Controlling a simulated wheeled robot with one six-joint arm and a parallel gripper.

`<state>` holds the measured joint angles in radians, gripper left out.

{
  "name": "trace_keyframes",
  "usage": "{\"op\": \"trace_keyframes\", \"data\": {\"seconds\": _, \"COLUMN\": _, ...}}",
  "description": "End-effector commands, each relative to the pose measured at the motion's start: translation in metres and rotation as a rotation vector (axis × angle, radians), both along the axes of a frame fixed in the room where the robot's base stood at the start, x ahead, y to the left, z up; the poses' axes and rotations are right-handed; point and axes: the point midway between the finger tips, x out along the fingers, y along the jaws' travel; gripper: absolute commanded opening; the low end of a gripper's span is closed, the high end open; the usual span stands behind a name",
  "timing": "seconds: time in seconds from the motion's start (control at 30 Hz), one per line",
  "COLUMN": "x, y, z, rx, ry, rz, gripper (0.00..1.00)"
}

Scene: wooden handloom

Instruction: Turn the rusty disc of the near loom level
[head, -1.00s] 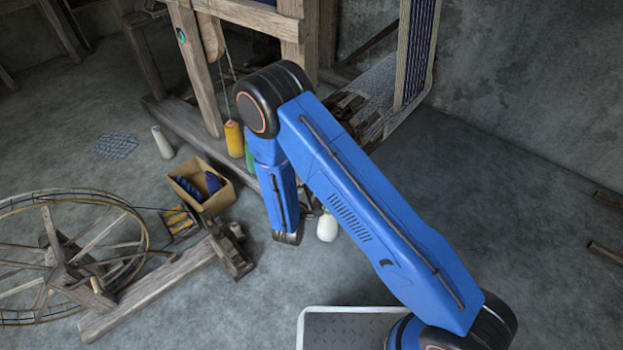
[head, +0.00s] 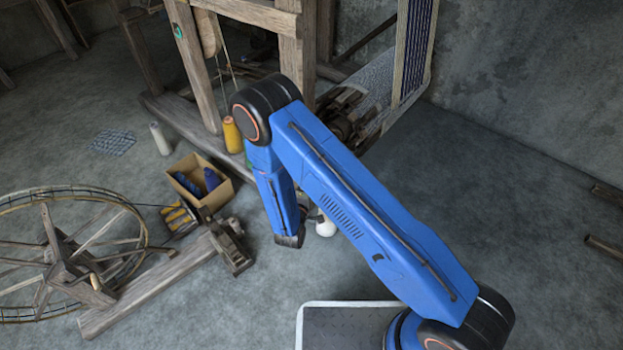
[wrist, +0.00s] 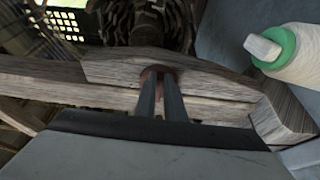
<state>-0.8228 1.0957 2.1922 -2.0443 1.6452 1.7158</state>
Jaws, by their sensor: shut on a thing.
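The rusty disc (wrist: 157,71) shows in the wrist view as a small reddish-brown edge against a grey wooden beam (wrist: 200,82) of the loom. My gripper (wrist: 160,88) has its two dark fingers close together, shut on the disc. The fingers cover most of the disc, so I cannot tell its tilt. In the head view the near loom (head: 292,70) stands at the top centre. My blue arm reaches down in front of its lower part and hides the disc and my gripper there.
A cream cone with a green end (wrist: 297,55) lies close right of the beam. A black crate (wrist: 65,20) is at upper left. In the head view a spinning wheel (head: 60,260), a cardboard box (head: 222,193) and an orange spool (head: 232,137) stand left of my arm.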

Motion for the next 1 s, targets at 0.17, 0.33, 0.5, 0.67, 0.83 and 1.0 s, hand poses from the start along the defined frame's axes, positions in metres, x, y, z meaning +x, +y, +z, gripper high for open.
{"op": "trace_keyframes", "data": {"seconds": 0.17, "x": -0.001, "y": -0.001, "z": -0.002, "rx": -0.002, "ry": 0.005, "rz": -0.001, "gripper": 0.14}}
{"op": "trace_keyframes", "data": {"seconds": 0.33, "x": -0.001, "y": -0.001, "z": -0.001, "rx": -0.001, "ry": 0.003, "rz": -0.001, "gripper": 0.28}}
{"op": "trace_keyframes", "data": {"seconds": 0.5, "x": -0.001, "y": 0.000, "z": -0.001, "rx": -0.001, "ry": 0.002, "rz": -0.001, "gripper": 0.28}}
{"op": "trace_keyframes", "data": {"seconds": 0.67, "x": -0.008, "y": 0.002, "z": -0.001, "rx": -0.001, "ry": 0.002, "rz": 0.000, "gripper": 0.28}}
{"op": "trace_keyframes", "data": {"seconds": 0.83, "x": -0.031, "y": 0.009, "z": -0.001, "rx": -0.002, "ry": 0.004, "rz": 0.002, "gripper": 0.28}}
{"op": "trace_keyframes", "data": {"seconds": 1.0, "x": -0.060, "y": 0.017, "z": -0.001, "rx": -0.002, "ry": 0.003, "rz": 0.003, "gripper": 0.28}}
